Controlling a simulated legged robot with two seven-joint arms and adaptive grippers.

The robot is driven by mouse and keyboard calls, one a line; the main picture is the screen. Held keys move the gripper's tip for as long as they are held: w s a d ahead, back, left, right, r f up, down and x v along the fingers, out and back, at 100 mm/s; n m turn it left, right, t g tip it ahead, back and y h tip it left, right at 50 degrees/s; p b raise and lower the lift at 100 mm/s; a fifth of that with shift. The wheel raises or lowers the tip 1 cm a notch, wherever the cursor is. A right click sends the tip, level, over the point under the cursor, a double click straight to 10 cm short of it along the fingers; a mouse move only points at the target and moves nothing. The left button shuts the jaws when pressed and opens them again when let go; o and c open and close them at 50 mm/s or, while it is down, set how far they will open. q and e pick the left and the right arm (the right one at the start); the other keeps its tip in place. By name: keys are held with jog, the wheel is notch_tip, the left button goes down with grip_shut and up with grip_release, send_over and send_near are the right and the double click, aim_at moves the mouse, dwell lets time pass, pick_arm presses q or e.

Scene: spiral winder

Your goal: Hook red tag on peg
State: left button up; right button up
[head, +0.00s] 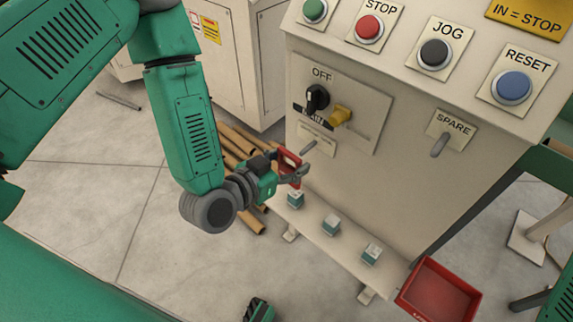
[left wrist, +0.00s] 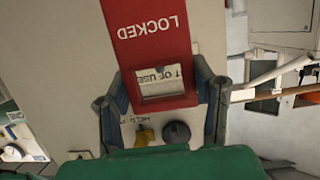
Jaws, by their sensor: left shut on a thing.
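The red tag (head: 289,158) is held in front of the cabinet's left part. In the left wrist view the tag (left wrist: 150,40) is large, with "LOCKED" upside down and a pale window-like area near its lower end. My left gripper (head: 293,172) is shut on it; its fingers flank the tag in the left wrist view (left wrist: 162,108). A short grey peg (head: 309,146) sticks out below the OFF switch, just right of the tag; I cannot tell whether they touch. Another grey peg (head: 440,146) is under the SPARE label.
A black switch (head: 317,97) and a yellow knob (head: 341,115) stick out above the left peg. Small teal-and-white blocks (head: 331,224) stand on the low ledge. A red bin (head: 440,290) is at lower right. Brown tubes (head: 236,143) lie behind my left arm.

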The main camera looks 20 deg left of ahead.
aim_at(301, 154)
pick_arm(q)
jog(key=shift+w+d+f+b, duration=0.15)
jog(key=shift+w+d, duration=0.15)
jog(key=shift+w, duration=0.3)
jog(key=shift+w+d+r+b, duration=0.15)
jog(key=shift+w+d, duration=0.15)
jog(key=shift+w, duration=0.25)
jog(key=shift+w+d+f+b, duration=0.15)
jog(key=shift+w+d, duration=0.15)
jog(key=shift+w, duration=1)
jog(key=shift+w+d+f+b, duration=0.1)
jog(key=shift+w+f+b, duration=0.2)
jog(key=shift+w+d+f, duration=0.15)
jog(key=shift+w+d, duration=0.05)
jog(key=shift+d, duration=0.05)
jog(key=o, duration=1.2)
